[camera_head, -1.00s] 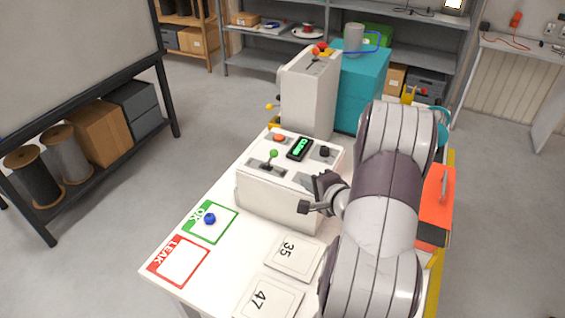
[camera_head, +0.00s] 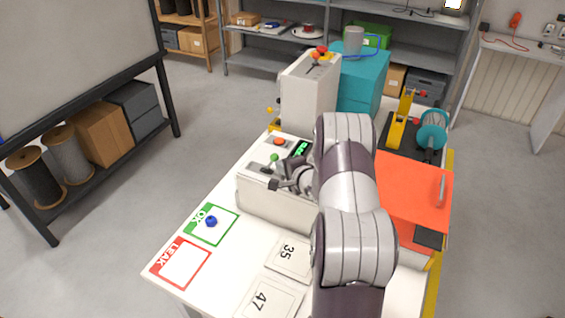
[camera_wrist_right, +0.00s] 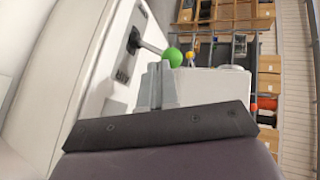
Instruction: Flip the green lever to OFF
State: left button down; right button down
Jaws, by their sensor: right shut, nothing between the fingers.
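The green lever (camera_head: 274,158) has a round green knob on a dark stem and stands on the top panel of a white control box (camera_head: 272,207). In the right wrist view the green knob (camera_wrist_right: 172,57) shows just beyond the fingertips, with its metal stem leading left to a dark slot plate. My right gripper (camera_head: 277,184) is shut and empty, close beside the lever on its near side. In the right wrist view its fingers (camera_wrist_right: 158,82) are together just short of the knob; I cannot tell whether they touch. The left gripper is not in view.
A taller beige machine (camera_head: 308,98) stands behind. An orange-red panel (camera_head: 412,190) lies to the right. OK and LEAK (camera_head: 163,254) mats and number cards lie in front.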

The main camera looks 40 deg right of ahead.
jog(key=shift+w, duration=0.25)
jog(key=shift+r, duration=0.1)
